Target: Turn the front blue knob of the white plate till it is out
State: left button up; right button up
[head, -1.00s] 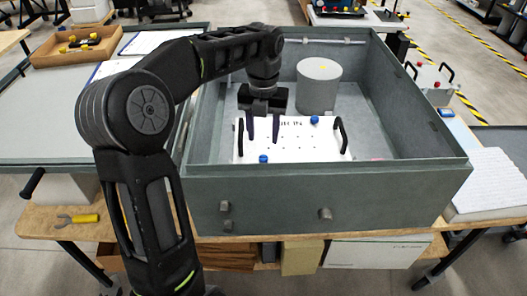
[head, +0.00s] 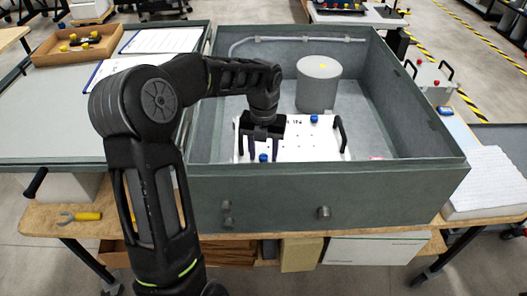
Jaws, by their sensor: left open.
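The white plate (head: 305,147) lies inside the grey open box, with a black handle at its right side. Its front blue knob (head: 263,158) is near the plate's front edge, and another blue knob (head: 314,119) is near the back edge. My left gripper (head: 263,157) is open, pointing down over the plate's front left. Its fingers appear on either side of the front blue knob; I cannot tell whether they touch it. The gripper hides the plate's left part and some of its lettering. My right gripper is not in view.
The grey box (head: 400,195) has high walls around the plate. A grey cylinder (head: 318,85) stands behind the plate in the box. A wooden tray (head: 75,47) with coloured knobs and a yellow-handled tool (head: 82,216) lie outside, to the left.

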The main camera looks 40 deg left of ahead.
pick_arm(q)
jog(key=shift+c, duration=0.6)
grip_shut()
